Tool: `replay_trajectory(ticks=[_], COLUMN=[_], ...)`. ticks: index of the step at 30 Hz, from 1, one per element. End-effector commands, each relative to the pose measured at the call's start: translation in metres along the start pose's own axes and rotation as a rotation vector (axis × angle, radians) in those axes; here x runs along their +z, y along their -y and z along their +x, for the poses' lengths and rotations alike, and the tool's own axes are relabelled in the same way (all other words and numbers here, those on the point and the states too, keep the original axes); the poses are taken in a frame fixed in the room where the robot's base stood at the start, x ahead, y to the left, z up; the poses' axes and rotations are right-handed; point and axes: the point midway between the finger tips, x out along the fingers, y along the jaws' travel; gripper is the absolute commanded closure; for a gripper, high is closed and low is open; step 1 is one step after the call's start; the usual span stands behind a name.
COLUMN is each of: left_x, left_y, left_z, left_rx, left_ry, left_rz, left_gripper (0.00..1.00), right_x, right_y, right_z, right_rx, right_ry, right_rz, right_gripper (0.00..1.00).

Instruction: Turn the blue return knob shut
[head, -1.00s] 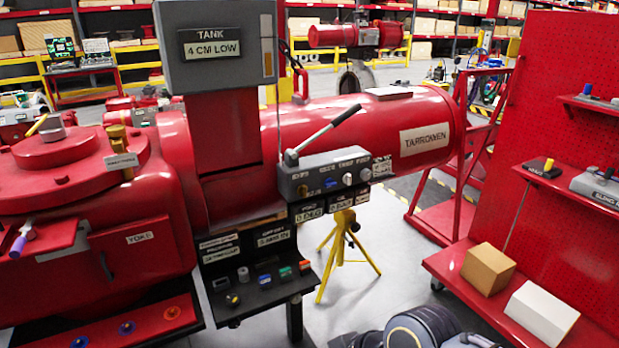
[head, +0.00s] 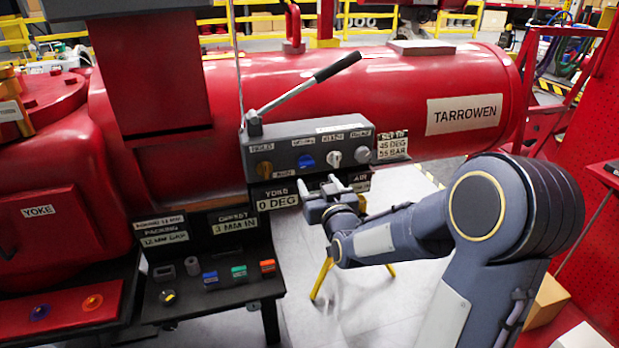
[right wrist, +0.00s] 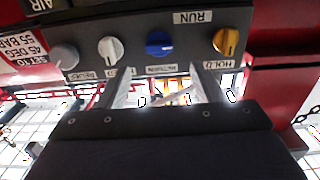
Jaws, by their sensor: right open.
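The blue return knob (head: 306,160) sits on the front of the grey control block, between a yellow knob and a white knob. It also shows in the right wrist view (right wrist: 159,43), where the picture is upside down, above and between my fingers. My right gripper (head: 319,184) is open and empty. It is just below the row of knobs in the head view, apart from the blue knob. My left gripper is not in view.
The yellow hold knob (head: 264,169), white knob (head: 334,157) and grey knob (head: 364,155) flank the blue one. A lever (head: 310,85) rises from the block's top left. The "0 DEG" sign (head: 277,199) hangs below. A black shelf (head: 215,295) stands lower left.

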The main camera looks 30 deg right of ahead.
Motion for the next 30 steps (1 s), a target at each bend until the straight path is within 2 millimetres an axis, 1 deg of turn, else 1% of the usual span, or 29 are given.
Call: replay_trajectory(ticks=[9,13,18,25,26,30], left_x=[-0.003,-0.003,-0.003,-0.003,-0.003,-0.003], left_y=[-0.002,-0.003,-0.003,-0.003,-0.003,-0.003], left_z=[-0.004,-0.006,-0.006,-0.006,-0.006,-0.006], left_rx=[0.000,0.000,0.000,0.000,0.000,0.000], left_ry=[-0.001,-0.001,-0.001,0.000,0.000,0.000], left_rz=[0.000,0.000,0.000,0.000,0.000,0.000], left_gripper=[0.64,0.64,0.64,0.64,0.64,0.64], right_x=[-0.002,-0.002,-0.002,-0.002,-0.002,-0.002], right_y=[-0.001,-0.001,-0.001,-0.001,-0.001,-0.001], right_z=[0.048,0.064,0.075,0.075,0.075,0.075], right_rx=[0.002,0.002,0.002,0.002,0.002,0.002], right_ry=[-0.006,-0.005,-0.006,-0.006,-0.006,-0.006], right_rz=[-0.005,-0.004,-0.002,-0.001,-0.001,-0.001], right_gripper=[0.40,0.40,0.40,0.40,0.41,0.60])
